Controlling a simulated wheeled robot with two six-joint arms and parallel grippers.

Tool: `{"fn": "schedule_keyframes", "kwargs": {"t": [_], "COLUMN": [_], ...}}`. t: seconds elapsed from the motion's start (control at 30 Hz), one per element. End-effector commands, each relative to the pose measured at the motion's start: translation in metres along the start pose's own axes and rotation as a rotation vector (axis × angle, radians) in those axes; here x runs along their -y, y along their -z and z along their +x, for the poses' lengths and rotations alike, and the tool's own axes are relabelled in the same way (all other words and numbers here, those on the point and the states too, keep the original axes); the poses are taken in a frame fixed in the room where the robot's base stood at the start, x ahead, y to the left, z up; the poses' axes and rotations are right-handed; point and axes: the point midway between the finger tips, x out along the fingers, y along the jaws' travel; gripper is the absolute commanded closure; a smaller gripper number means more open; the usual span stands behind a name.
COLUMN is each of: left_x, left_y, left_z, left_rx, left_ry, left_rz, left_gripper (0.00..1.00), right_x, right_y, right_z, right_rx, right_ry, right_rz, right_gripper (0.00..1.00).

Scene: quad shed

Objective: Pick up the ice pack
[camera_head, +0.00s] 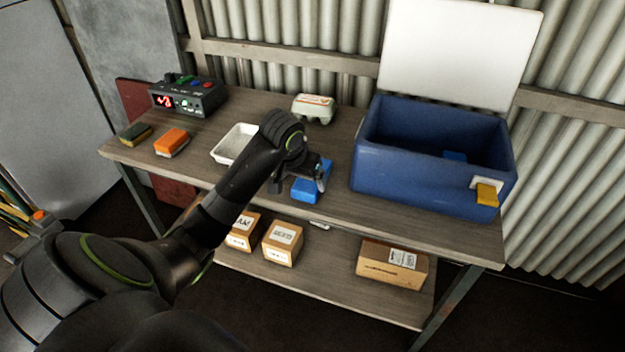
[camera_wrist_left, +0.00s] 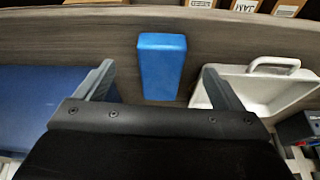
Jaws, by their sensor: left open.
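The ice pack (camera_head: 306,192) is a bright blue block lying on the wooden bench, left of the blue cooler. My left gripper (camera_head: 299,182) is over it and partly covers it in the head view. In the left wrist view the ice pack (camera_wrist_left: 161,65) shows beyond and between the two spread fingers of my left gripper (camera_wrist_left: 158,70). Those fingers are open and empty, with a gap on either side of the block. My right gripper is not in view.
The blue cooler (camera_head: 425,178) has its white lid (camera_head: 455,50) raised and a smaller blue item (camera_head: 455,157) inside. A white tray (camera_head: 222,153) is to the left. An egg carton (camera_head: 313,108) stands behind. Cardboard boxes (camera_head: 393,264) sit on the lower shelf.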

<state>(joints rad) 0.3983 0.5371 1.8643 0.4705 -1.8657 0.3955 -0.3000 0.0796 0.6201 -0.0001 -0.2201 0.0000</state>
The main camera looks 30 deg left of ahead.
Motion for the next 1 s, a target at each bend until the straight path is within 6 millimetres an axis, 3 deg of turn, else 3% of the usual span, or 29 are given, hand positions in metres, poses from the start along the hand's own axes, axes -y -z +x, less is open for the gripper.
{"fn": "schedule_keyframes", "kwargs": {"t": [0.03,0.2,0.37,0.53,0.8,1.0], "left_x": [0.002,0.005,0.007,0.006,0.007,0.008], "left_y": [0.019,0.051,0.06,0.059,0.061,0.063], "left_z": [-0.018,-0.059,-0.07,-0.041,0.015,0.043], "left_rx": [-0.014,-0.023,-0.023,-0.019,-0.018,-0.021], "left_ry": [0.005,0.011,0.013,0.011,0.011,0.012], "left_rz": [-0.008,-0.037,-0.05,-0.051,-0.051,-0.05], "left_gripper": [0.11,0.11,0.11,0.11,0.11,0.11], "right_x": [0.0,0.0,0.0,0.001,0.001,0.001], "right_y": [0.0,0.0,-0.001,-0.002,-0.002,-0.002], "right_z": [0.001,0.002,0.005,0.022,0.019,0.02], "right_rx": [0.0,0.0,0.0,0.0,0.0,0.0], "right_ry": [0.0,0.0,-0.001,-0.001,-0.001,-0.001], "right_rz": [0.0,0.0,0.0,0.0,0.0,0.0], "right_gripper": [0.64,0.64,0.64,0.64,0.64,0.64]}}
